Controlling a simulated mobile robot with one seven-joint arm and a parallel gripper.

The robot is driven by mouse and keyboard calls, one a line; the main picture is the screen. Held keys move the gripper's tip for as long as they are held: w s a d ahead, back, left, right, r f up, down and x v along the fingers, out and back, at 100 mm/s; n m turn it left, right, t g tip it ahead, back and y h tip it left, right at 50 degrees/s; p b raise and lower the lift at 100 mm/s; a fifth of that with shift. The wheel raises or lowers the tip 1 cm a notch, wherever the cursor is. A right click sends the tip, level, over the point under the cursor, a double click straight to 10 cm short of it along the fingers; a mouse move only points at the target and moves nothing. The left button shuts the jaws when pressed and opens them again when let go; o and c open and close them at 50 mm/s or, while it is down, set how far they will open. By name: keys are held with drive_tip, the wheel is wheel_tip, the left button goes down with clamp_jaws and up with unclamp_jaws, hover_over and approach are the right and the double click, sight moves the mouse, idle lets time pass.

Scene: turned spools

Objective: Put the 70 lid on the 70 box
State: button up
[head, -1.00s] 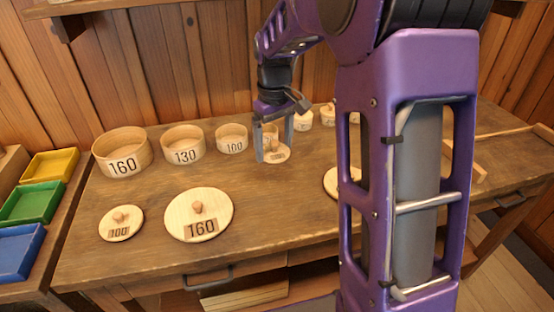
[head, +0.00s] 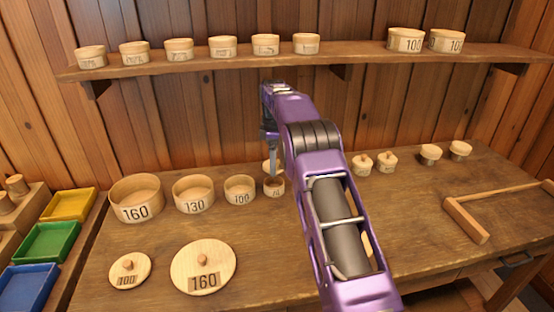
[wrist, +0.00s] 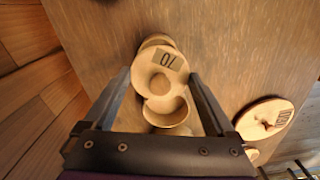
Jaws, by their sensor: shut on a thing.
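The 70 lid (wrist: 172,62) is a pale round wooden disc with a knob and a dark label, seen in the wrist view between my fingertips. My gripper (wrist: 160,80) is shut on it. In the head view my gripper (head: 272,172) is above the row of boxes, and the arm hides most of the lid. The 70 box (head: 275,188) stands on the table just right of the 100 box, partly hidden. An open round box (wrist: 168,112) shows below the lid in the wrist view. The lid overlaps its rim in the picture; I cannot tell whether they touch.
The 160 (head: 136,212), 130 (head: 194,205) and 100 (head: 240,197) boxes stand to the left. The 100 lid (head: 138,270) and 160 lid (head: 218,255) lie in front. Small lidded boxes (head: 362,167) stand right.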

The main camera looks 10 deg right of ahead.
drive_tip(key=shift+w+f, duration=0.15)
drive_tip(key=shift+f, duration=0.15)
drive_tip(key=shift+f, duration=1.3)
drive_tip(key=shift+f+b, duration=0.75)
drive_tip(key=shift+f, duration=0.05)
drive_tip(key=shift+f+p, duration=0.25)
drive_tip(key=shift+p, duration=0.05)
drive_tip(key=shift+f+p, duration=0.2)
drive_tip(key=shift+p, duration=0.25)
drive_tip(key=o, duration=1)
